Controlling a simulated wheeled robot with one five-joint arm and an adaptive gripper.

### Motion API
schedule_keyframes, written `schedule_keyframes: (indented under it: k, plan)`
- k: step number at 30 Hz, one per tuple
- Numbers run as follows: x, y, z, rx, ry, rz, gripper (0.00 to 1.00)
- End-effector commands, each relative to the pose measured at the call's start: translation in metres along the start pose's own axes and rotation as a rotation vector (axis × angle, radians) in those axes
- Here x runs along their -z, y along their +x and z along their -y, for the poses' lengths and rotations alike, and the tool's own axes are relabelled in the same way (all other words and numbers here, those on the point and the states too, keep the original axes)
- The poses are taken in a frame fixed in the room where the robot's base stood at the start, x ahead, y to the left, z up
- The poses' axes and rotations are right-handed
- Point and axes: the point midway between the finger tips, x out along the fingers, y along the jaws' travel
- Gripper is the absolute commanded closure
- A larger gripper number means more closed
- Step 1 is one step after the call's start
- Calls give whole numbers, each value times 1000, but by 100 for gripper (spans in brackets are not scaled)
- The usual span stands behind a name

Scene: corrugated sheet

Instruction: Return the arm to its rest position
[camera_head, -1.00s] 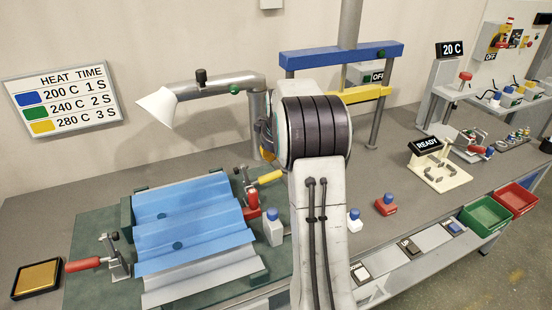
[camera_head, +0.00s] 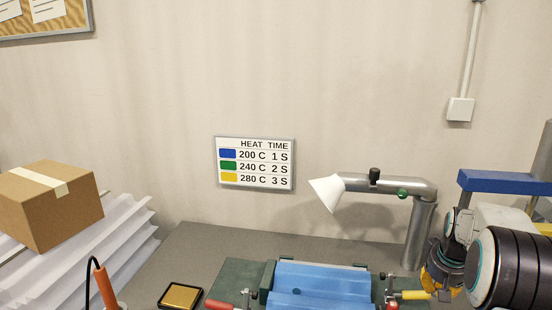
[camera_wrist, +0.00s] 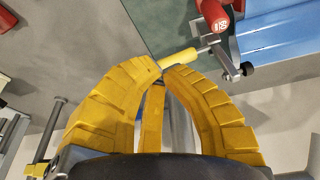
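My gripper (camera_head: 438,285) hangs from my black-ringed arm at the right of the head view, near the metal heater pipe, partly hidden by the arm. In the wrist view my gripper (camera_wrist: 163,70) shows yellow curved fingers whose tips come together with no object visible between them. The yellow clamp handle (camera_wrist: 180,57) appears just beyond the tips; it also shows in the head view (camera_head: 413,295), below my gripper. I cannot tell the gap between tips and handle.
A blue corrugated sheet (camera_head: 322,282) lies on the green fixture (camera_head: 238,277), with a red clamp handle (camera_head: 218,304) at left. A cardboard box (camera_head: 50,205) sits on white corrugated sheets (camera_head: 115,240) at left.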

Motion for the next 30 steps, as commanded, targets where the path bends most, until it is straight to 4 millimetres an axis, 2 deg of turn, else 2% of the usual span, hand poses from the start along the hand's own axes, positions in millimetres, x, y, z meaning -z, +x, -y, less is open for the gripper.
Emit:
schedule_keyframes:
  k: [1, 2, 5, 8, 12, 18, 24, 27, 30]
  plan:
    - [-24, 10, 4, 10, 26, 64, 100]
    - [-38, 15, 6, 15, 40, 101, 100]
    - [-84, 15, 14, 26, 88, 202, 100]
    - [-124, 2, 26, 31, 115, 268, 100]
    - [-180, -30, 50, 37, 100, 321, 100]
    - [-245, -72, 82, 50, 4, 309, 100]
    - [-285, -102, 103, 70, -111, 209, 100]
    - [-292, -115, 111, 86, -163, 140, 100]
    - [-291, -129, 119, 104, -209, 61, 100]
